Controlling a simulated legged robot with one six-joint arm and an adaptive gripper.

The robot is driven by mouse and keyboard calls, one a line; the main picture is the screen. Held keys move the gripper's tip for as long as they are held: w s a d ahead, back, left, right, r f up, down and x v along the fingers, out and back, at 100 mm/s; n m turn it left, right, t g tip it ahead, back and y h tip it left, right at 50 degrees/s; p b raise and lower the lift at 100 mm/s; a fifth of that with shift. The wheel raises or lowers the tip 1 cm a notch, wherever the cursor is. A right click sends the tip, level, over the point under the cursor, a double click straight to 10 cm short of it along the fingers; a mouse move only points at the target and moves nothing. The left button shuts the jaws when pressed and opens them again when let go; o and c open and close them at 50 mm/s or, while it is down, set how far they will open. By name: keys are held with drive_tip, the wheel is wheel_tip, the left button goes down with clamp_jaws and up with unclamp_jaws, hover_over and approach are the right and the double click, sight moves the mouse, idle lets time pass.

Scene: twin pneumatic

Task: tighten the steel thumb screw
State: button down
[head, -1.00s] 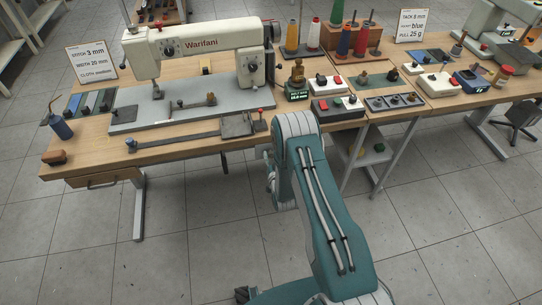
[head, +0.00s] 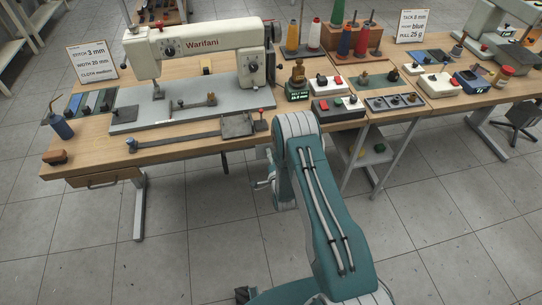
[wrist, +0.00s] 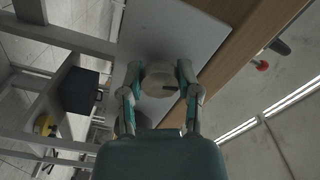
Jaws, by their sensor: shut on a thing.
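In the wrist view, my gripper (wrist: 160,88) has its two teal and grey fingers closed from both sides on a pale round knob (wrist: 158,76) with a dark slot on its face. The knob sits against a flat light grey panel (wrist: 200,40). It is in the place of the thumb screw, but I cannot make out a thread or a clear steel finish. In the head view, the end of my arm (head: 262,185) is low in front of the bench's front edge, mostly behind my own forearm. The knob is hidden there.
The wooden bench (head: 90,160) carries a cream sewing machine (head: 205,42), a long grey bar (head: 180,138) and a switch box (head: 338,106). In the wrist view, a wooden edge (wrist: 245,50) runs close right of the knob, and a red-tipped lever (wrist: 262,65) lies farther right. Open floor lies in front.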

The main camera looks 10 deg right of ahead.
drive_tip(key=shift+d+m, duration=0.1)
drive_tip(key=shift+m, duration=0.8)
drive_tip(key=shift+c, duration=1.5)
unclamp_jaws()
drive_tip(key=shift+d, duration=0.1)
drive_tip(key=s, duration=1.2)
drive_tip(key=shift+w, duration=0.15)
